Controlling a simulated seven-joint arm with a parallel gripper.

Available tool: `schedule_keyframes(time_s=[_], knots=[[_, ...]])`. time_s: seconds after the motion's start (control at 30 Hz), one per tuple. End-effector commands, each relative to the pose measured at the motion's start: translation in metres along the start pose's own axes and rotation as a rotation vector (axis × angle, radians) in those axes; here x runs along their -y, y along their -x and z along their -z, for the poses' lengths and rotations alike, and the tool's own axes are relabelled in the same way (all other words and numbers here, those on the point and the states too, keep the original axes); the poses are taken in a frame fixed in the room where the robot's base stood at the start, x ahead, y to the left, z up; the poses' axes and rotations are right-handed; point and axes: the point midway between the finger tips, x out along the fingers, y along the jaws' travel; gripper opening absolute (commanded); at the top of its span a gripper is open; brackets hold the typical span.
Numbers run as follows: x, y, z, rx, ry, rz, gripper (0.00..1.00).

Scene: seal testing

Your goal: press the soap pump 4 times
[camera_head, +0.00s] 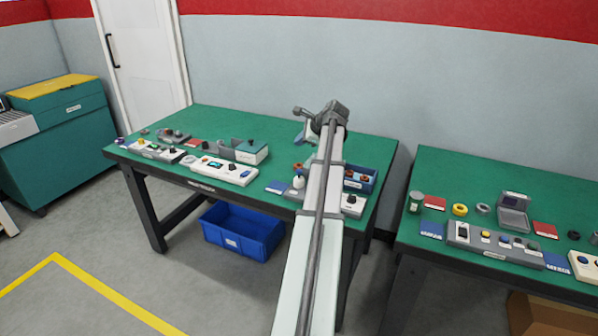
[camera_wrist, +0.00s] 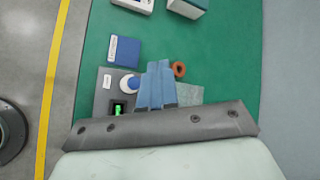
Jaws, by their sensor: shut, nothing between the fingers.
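The likely soap pump is a small white rounded object with a blue part (camera_wrist: 129,84), standing on a grey panel (camera_wrist: 103,88) in the wrist view. In the head view a white rounded object (camera_head: 298,183) stands on the green table just left of my arm. My gripper (camera_wrist: 157,68) has its blue fingers together with nothing between them. In the wrist view they appear just right of the white object and partly overlap it, so contact cannot be told. In the head view my gripper (camera_head: 304,131) is above the table's back part, partly hidden by my arm.
A blue card (camera_wrist: 123,51) and an orange ring (camera_wrist: 179,69) lie close by. A white control box (camera_head: 219,169) and a grey-white box (camera_head: 250,151) are to the left. A second green table (camera_head: 460,180) holds several items.

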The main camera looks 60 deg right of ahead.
Motion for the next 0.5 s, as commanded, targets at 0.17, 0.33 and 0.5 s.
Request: schedule_keyframes(time_s=[0.17,0.33,0.5], knots=[[-0.0001,0.0003,-0.0002,0.000,-0.001,-0.001,0.00],[-0.0008,-0.0006,0.0004,0.000,-0.001,-0.001,0.00],[-0.0062,-0.0073,0.0052,0.000,-0.002,-0.002,0.00]])
